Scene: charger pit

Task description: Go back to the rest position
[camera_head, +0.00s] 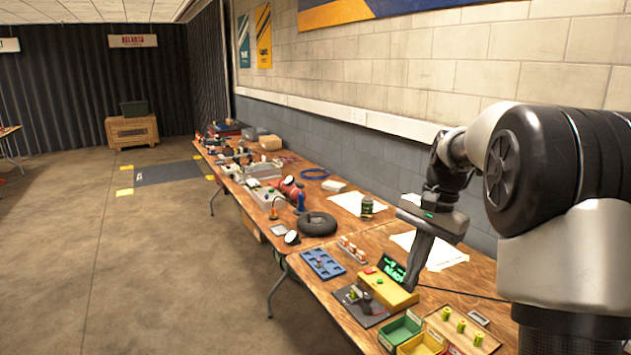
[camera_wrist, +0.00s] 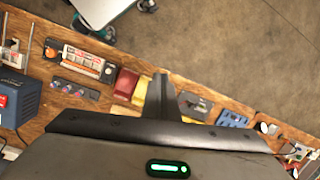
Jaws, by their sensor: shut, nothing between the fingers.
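My gripper (camera_head: 416,275) hangs from my raised arm on the right of the head view, fingers pointing down. It appears above the near table, in front of a yellow box with a green lit display. In the wrist view my gripper (camera_wrist: 160,80) shows its fingers together, with nothing between them. The yellow box (camera_head: 388,290) stands on the table; the fingers partly hide its display (camera_head: 392,268). I cannot tell the exact height of the gripper over the table.
The wooden table (camera_head: 352,240) runs along the wall, crowded with a blue tray (camera_head: 322,263), a black ring (camera_head: 317,223), a green bin (camera_head: 400,332) and batteries (camera_head: 461,326). White sheets (camera_head: 357,203) lie near the wall.

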